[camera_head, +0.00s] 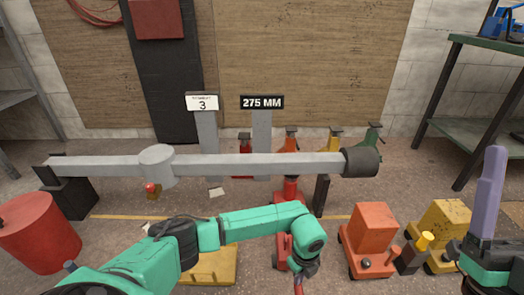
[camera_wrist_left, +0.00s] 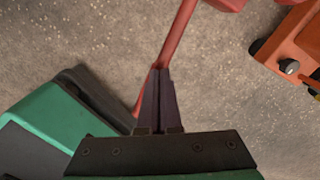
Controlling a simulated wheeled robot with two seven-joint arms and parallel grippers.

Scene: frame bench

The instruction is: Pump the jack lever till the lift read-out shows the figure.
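A red floor jack (camera_head: 283,252) stands under the long grey beam (camera_head: 250,165), its red post rising to the beam; my left wrist partly hides it. Its thin red lever (camera_wrist_left: 180,35) slants through the left wrist view. My left gripper (camera_wrist_left: 160,75) has its dark fingers close together on the lever, which shows on both sides of them. In the head view only a short bit of lever shows below my left wrist. A black sign (camera_head: 262,102) reads "275 MM"; a white card (camera_head: 202,103) reads "3". My right gripper (camera_head: 490,190) is at the right edge, apart from the jack.
An orange jack-like unit (camera_head: 372,240) and a yellow one (camera_head: 440,232) stand right of the jack. A red drum (camera_head: 38,232) and a black support (camera_head: 70,190) are at the left. Several small coloured jacks stand behind the beam. A green shelf (camera_head: 480,45) is at the right.

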